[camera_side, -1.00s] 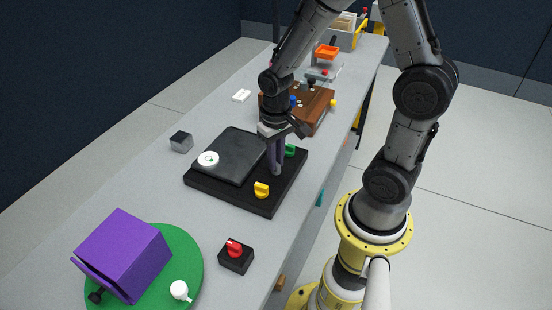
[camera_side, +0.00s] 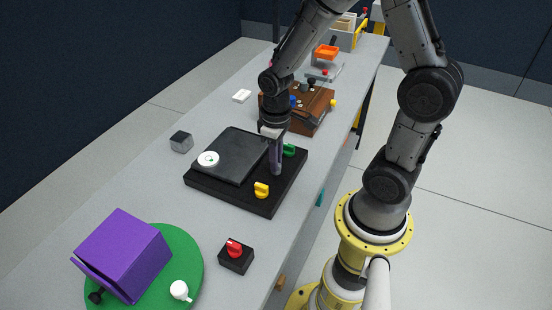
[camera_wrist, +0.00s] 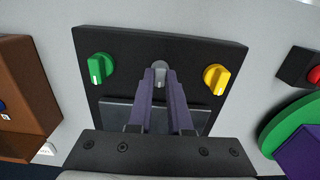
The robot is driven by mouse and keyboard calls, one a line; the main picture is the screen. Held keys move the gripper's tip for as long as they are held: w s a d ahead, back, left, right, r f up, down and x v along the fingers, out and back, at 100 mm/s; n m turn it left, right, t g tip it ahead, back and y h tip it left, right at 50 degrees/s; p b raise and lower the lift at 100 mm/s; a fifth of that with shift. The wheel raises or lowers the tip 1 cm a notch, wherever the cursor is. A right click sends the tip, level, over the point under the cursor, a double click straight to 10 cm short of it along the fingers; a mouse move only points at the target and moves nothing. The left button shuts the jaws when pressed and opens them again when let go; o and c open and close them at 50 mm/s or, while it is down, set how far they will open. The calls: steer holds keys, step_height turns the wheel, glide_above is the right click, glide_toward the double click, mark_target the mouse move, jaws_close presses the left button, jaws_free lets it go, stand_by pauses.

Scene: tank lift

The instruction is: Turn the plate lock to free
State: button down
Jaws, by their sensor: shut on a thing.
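A black base (camera_side: 232,204) carries a dark flat plate (camera_side: 241,150) with a white round dial (camera_side: 208,158) on its corner. Along one edge of the base are a green knob (camera_side: 289,150), a grey knob and a yellow knob (camera_side: 261,190). The grey knob (camera_wrist: 160,71) sits between the green knob (camera_wrist: 101,68) and yellow knob (camera_wrist: 216,79) in the wrist view. My gripper (camera_side: 276,171) points down at the base, and its purple fingers (camera_wrist: 160,82) are shut on the grey knob. The fingers hide the grey knob in the side view and part of it in the wrist view.
A brown box (camera_side: 308,118) with small knobs stands beyond the base. Nearer are a red knob on a black block (camera_side: 236,262) and a purple box (camera_side: 122,250) on a green disc (camera_side: 190,250). A grey cube (camera_side: 181,141) lies left of the base.

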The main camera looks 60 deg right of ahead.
steer(key=shift+r, duration=0.1)
steer(key=c, duration=0.8)
jaws_free()
steer(key=shift+c, duration=0.2)
step_height(320, 180, up, 14)
steer(key=s+a+r+t, duration=0.2)
steer(key=s, duration=0.3)
steer(key=s+a+r+t, duration=0.2)
steer(key=s+a+t, duration=0.1)
steer(key=s, duration=0.2)
steer(key=shift+r+t, duration=0.3)
steer(key=shift+r, duration=0.05)
